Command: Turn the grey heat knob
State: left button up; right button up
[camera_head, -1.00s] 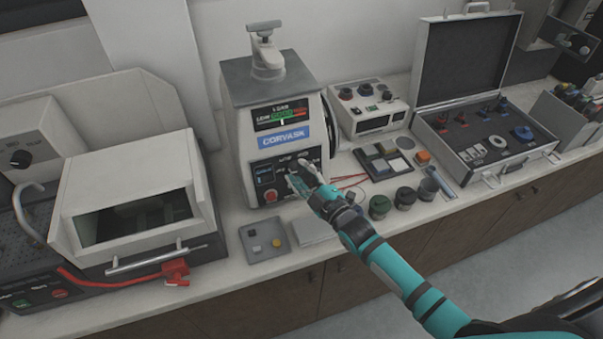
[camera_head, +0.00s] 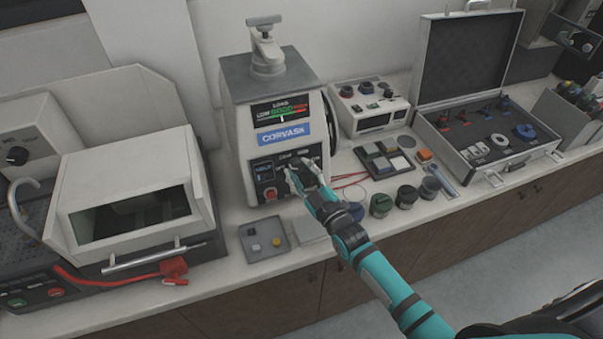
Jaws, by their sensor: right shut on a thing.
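The press (camera_head: 262,105), a white machine with a grey top, a load display and a blue CORVASK label, stands at the middle of the bench. Its dark front panel (camera_head: 264,171) carries small controls and a red button (camera_head: 270,193). My right gripper (camera_head: 299,172) reaches in from the lower right, with its fingertips at the right part of this panel. It is shut on the grey heat knob, which is mostly hidden by the fingers. The knob's angle is too small to read. My left gripper is not in view.
A grey tray (camera_head: 250,243) with small pieces lies in front of the press. Several dark jars, including one (camera_head: 381,206), stand right of my wrist. A white control box (camera_head: 368,105) and open case (camera_head: 456,132) stand farther right. A hooded machine (camera_head: 125,165) stands left.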

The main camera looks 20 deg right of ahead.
jog(key=m, duration=0.2)
jog(key=m+h, duration=0.1)
jog(key=m, duration=0.1)
jog(key=shift+a+f+m+t+h, duration=0.1)
jog(key=shift+m+t+h, duration=0.2)
jog(key=shift+a+m+h, duration=0.1)
jog(key=shift+m+h, duration=0.9)
jog(key=shift+m, duration=1.5)
jog(key=o, duration=1.1)
jog(key=shift+o, duration=0.2)
jog(key=s+f, duration=0.1)
jog(key=s, duration=1.1)
jog(key=shift+f, duration=0.3)
